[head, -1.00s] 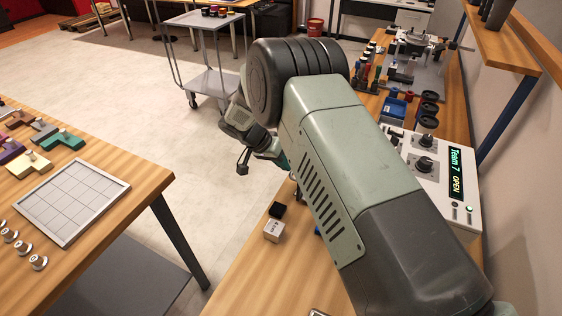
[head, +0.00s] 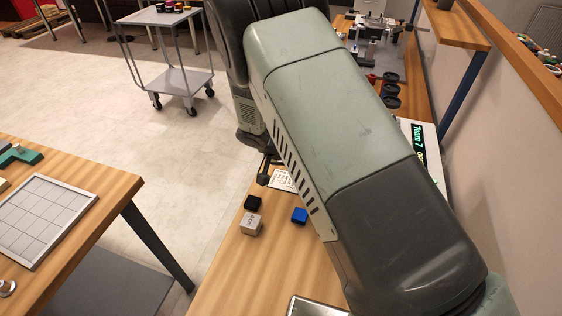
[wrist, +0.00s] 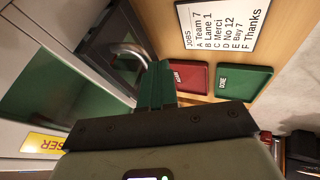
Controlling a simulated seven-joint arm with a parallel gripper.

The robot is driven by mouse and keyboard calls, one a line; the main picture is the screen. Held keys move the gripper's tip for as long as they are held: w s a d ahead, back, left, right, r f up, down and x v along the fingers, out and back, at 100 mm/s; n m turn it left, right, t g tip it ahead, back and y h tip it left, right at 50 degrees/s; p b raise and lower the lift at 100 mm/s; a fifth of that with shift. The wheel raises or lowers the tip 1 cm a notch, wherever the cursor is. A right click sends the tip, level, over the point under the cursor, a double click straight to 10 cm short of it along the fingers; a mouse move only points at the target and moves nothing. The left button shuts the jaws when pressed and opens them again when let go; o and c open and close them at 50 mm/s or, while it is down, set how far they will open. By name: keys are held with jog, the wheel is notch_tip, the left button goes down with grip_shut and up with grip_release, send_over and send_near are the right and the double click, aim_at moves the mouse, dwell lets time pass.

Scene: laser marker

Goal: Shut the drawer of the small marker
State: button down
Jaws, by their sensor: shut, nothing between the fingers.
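The small marker shows in the head view only as a pale strip with a lit display (head: 418,145) reading "Team 7"; my arm hides the rest. In the wrist view its pale body carries a yellow laser label (wrist: 42,143) and a dark green panel (wrist: 55,95). A dark-framed front (wrist: 105,35) with a curved silver handle (wrist: 128,50) stands at the upper left; I take it for the drawer, but how far out it is I cannot tell. My gripper (wrist: 155,75) has its green fingers together, empty, close beside the handle; contact is unclear.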

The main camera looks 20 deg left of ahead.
jog(key=shift+d, duration=1.3)
